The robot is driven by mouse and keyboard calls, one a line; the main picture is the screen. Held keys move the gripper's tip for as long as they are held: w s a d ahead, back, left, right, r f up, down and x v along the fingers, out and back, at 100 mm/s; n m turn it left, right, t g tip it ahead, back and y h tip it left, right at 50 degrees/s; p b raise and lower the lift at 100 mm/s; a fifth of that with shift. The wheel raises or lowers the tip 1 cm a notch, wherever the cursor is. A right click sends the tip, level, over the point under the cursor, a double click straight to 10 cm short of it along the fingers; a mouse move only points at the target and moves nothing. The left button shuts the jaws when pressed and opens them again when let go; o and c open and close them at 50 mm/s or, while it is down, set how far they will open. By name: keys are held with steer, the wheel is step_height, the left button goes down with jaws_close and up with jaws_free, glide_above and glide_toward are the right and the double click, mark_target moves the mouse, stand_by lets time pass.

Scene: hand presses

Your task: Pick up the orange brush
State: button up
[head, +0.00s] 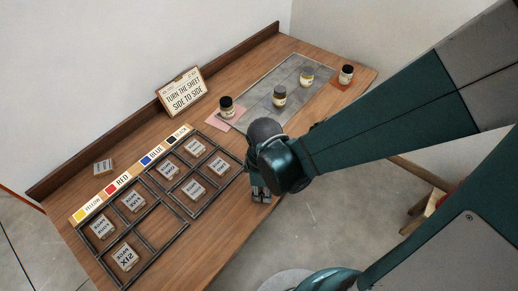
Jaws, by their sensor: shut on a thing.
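I cannot make out an orange brush anywhere in the head view. My gripper (261,194) is at the front edge of the wooden table, just right of the black grid frame. It is seen from behind and above, and my own dark green arm covers much of it. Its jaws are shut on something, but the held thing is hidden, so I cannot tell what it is.
The black grid frame (187,212) holds several labelled blocks. Colour labels (131,176) line its back. A sign (183,91) stands behind. A stool (424,204) is at right.

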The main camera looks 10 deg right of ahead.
steer(key=shift+r+p, duration=1.5)
steer(key=shift+r, duration=3.4)
steer(key=shift+w, duration=0.1)
